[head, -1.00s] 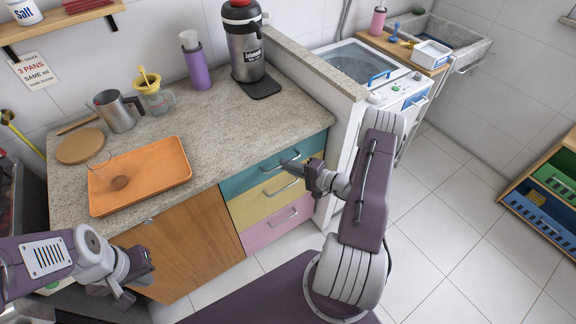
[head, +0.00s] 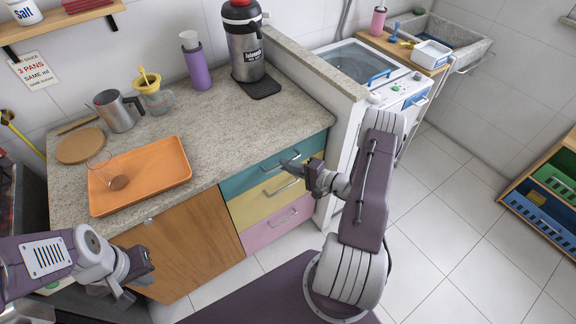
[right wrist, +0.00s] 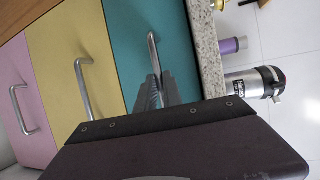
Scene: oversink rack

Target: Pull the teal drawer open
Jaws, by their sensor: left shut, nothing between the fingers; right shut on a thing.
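The teal drawer (head: 243,180) is the top one of a stack under the stone counter, and its front looks flush with the cabinet. It also shows in the right wrist view (right wrist: 128,38). Its metal bar handle (right wrist: 153,47) runs up from between my right fingertips. My right gripper (head: 296,164) is shut on this handle; its fingers (right wrist: 154,92) also show in the right wrist view and hide part of the handle. My left gripper (head: 145,282) is shut and empty, in front of the wooden cabinet door at the lower left.
A yellow drawer (head: 250,204) and a pink drawer (head: 262,230) sit below the teal one. An orange tray (head: 165,163) lies near the counter's front edge. A low wall (head: 325,75) stands right of the drawers. The tiled floor (head: 440,230) to the right is clear.

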